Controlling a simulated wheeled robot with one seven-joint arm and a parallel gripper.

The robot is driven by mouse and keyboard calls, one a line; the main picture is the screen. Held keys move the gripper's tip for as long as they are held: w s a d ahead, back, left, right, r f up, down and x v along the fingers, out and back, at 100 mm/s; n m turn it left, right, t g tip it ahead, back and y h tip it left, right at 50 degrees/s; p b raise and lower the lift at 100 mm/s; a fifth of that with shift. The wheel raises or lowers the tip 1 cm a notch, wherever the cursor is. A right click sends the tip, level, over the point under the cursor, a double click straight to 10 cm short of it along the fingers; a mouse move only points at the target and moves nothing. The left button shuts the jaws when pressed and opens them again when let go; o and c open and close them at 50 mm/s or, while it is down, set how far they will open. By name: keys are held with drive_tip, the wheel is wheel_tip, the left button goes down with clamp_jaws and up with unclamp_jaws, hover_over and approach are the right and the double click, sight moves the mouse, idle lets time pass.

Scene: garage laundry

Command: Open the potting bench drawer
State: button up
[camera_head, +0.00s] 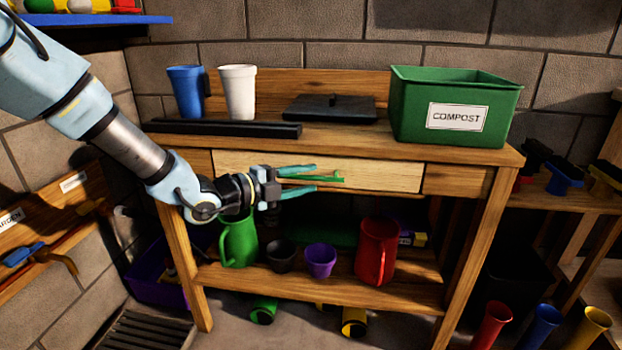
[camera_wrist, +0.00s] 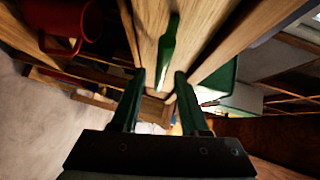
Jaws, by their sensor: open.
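The wooden potting bench (camera_head: 345,135) stands against the block wall. Its drawer (camera_head: 385,175) has a pale front in the middle, which looks flush with the frame, so the drawer appears shut. A green handle (camera_head: 338,179) sits on the drawer front. My gripper (camera_head: 315,178) reaches in from the left, its jaws apart at the handle. In the wrist view the handle (camera_wrist: 168,45) runs lengthwise, its near end between the fingertips of my gripper (camera_wrist: 161,75). I cannot tell whether either finger touches it. Part of the drawer front is behind my gripper.
On the bench top stand a blue cup (camera_head: 186,92), a white cup (camera_head: 238,92), a dark tray (camera_head: 330,108) and a green compost bin (camera_head: 400,105). The lower shelf holds a green jug (camera_head: 240,243), a red jug (camera_head: 376,252) and small pots below my gripper.

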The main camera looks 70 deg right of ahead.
drive_tip(key=shift+x, duration=0.9)
drive_tip(key=shift+c, duration=0.2)
clamp_jaws()
idle(0.7)
